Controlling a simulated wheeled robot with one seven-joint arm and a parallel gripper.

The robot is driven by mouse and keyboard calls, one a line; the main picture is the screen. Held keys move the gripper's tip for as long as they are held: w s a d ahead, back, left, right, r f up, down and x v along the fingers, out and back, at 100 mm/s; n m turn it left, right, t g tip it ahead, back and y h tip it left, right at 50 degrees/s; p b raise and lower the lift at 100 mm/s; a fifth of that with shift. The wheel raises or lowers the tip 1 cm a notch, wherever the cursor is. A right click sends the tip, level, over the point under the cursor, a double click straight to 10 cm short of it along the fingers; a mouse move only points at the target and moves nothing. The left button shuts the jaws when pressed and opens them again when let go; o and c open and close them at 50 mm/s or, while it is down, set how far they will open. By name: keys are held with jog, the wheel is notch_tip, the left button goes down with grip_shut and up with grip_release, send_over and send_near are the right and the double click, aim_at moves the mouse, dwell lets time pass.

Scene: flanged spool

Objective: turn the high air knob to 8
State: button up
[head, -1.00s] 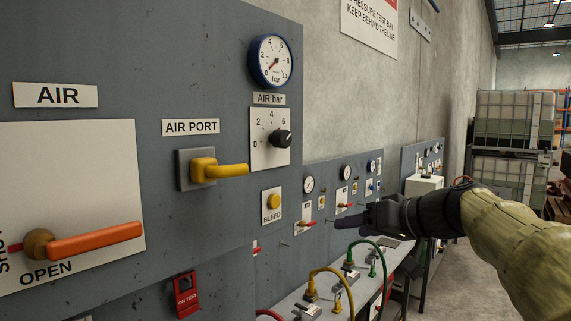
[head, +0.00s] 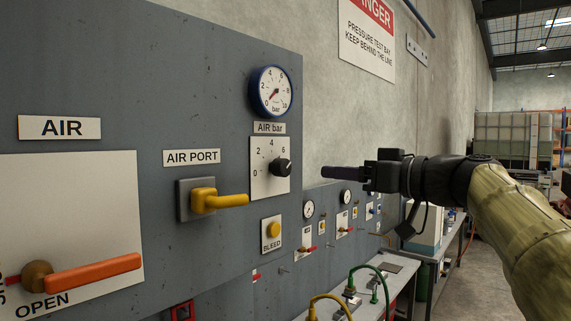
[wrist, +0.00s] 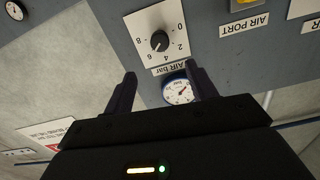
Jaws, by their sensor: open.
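The air knob (head: 281,167) is a black knob on a white plate (head: 263,186) under the "AIR bar" label, at the right end of the grey panel. The plate's 8 is hidden in the head view. The wrist view shows the knob (wrist: 159,41) upside down with 0, 2, 4, 6 and 8 around it; its exact setting is too small to read. My gripper (head: 324,172) is open and empty, right of the knob and apart from it, at about its height. Its fingers (wrist: 160,78) stand apart in the wrist view, with the knob beyond their tips.
A blue-rimmed gauge (head: 270,91) above the knob has its needle near 0. A yellow AIR PORT lever (head: 219,201) juts out left of the knob, and a yellow BLEED button (head: 273,230) sits below. An orange-handled valve (head: 93,273) is at lower left. A bench with hoses (head: 370,290) stands below.

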aim_at(287, 168)
jog(key=p+x, duration=0.3)
jog(key=x, duration=0.3)
jog(key=p+x, duration=0.3)
jog(key=x, duration=0.4)
jog(key=shift+r+p, duration=0.2)
jog(key=shift+p, duration=0.2)
jog(key=shift+x, duration=0.75)
jog(key=shift+f, duration=0.2)
jog(key=shift+d, duration=0.1)
jog(key=c, duration=1)
